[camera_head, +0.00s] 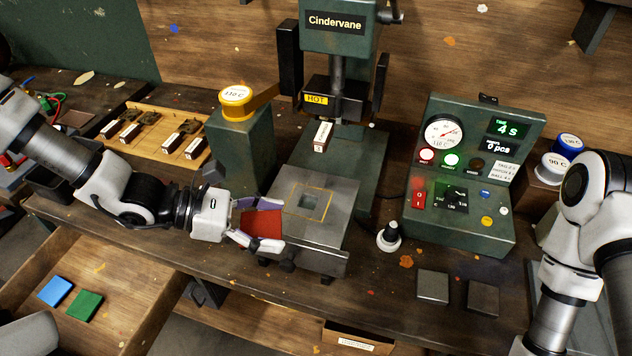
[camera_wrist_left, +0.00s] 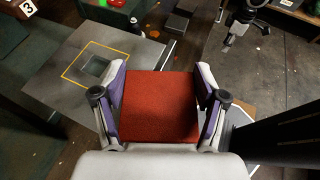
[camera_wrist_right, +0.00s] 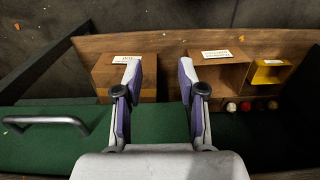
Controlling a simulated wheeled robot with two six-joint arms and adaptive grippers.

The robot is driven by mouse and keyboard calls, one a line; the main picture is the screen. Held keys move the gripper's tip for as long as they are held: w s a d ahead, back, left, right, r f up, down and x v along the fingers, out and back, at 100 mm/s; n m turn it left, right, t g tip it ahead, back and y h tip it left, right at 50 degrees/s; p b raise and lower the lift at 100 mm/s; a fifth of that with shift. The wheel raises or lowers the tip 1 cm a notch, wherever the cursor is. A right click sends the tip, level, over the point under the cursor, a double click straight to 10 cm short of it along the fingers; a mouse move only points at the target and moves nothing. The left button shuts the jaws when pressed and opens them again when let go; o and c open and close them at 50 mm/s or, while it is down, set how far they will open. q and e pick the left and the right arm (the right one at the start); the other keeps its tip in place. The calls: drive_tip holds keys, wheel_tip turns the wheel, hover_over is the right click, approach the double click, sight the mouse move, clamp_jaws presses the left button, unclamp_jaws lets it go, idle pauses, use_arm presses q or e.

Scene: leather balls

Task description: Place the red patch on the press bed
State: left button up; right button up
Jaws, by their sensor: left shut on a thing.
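The red patch (camera_head: 262,223) is a flat square held by its sides in my left gripper (camera_head: 250,220). In the left wrist view the patch (camera_wrist_left: 160,105) sits between the two fingers of my left gripper (camera_wrist_left: 160,90). The press bed (camera_head: 325,215) is a grey metal plate with a yellow square outline around a recess (camera_head: 309,204). The patch is in front of and to the left of that outline, near the bed's edge. In the left wrist view the bed (camera_wrist_left: 60,92) lies left of the patch. My right gripper (camera_wrist_right: 158,85) is open and empty above a green surface.
The press (camera_head: 337,75) marked HOT stands behind the bed. A control box (camera_head: 470,170) and a black-and-white knob (camera_head: 389,236) are to the right. A blue patch (camera_head: 55,291) and a green patch (camera_head: 85,305) lie in an open drawer. Two metal plates lie at the front right.

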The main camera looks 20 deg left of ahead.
use_arm(q)
drive_tip(key=p, duration=0.3)
hover_over(317, 192)
drive_tip(key=s, duration=0.3)
drive_tip(key=shift+d+f, duration=0.25)
drive_tip(key=shift+f, duration=0.4)
drive_tip(key=shift+w+d, duration=0.15)
drive_tip(key=shift+w, duration=0.2)
wheel_tip(317, 192, down, 3)
drive_tip(key=shift+f+p, duration=0.1)
drive_tip(key=shift+p, duration=0.75)
drive_tip(key=shift+w+f, duration=0.1)
drive_tip(key=shift+f, duration=0.25)
drive_tip(key=shift+s+f+b, duration=0.15)
drive_tip(key=shift+s+b, duration=0.05)
drive_tip(key=shift+b, duration=0.25)
drive_tip(key=o, duration=1.1)
drive_tip(key=shift+o, duration=0.2)
drive_tip(key=shift+w, duration=0.1)
